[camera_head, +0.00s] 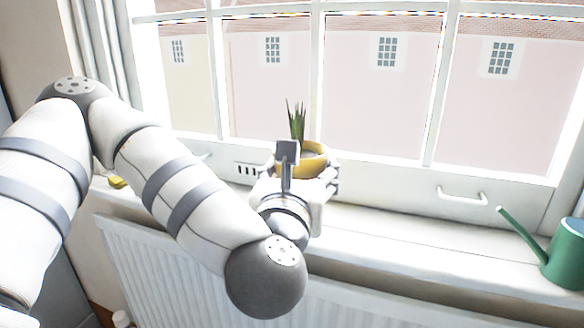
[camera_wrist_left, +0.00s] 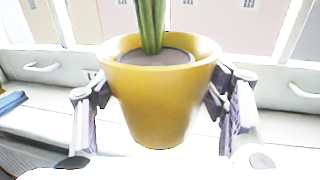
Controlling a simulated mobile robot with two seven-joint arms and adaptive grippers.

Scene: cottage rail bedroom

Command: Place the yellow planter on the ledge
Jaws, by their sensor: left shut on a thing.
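The yellow planter (camera_head: 318,160) holds a green spiky plant (camera_head: 297,122). My left gripper (camera_head: 306,184) is shut on the planter in front of the window. In the left wrist view the planter (camera_wrist_left: 160,100) is upright between the two fingers, one on each side of it. The white window ledge (camera_head: 400,232) runs below the window, and the planter is over it or on it; I cannot tell whether its base touches, as my gripper hides that in the head view. My right gripper is not in view.
A green watering can (camera_head: 566,252) stands at the right end of the ledge, its spout pointing left. A small yellow thing (camera_head: 117,182) lies at the left end. A white radiator (camera_head: 150,262) is below. The ledge between planter and can is clear.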

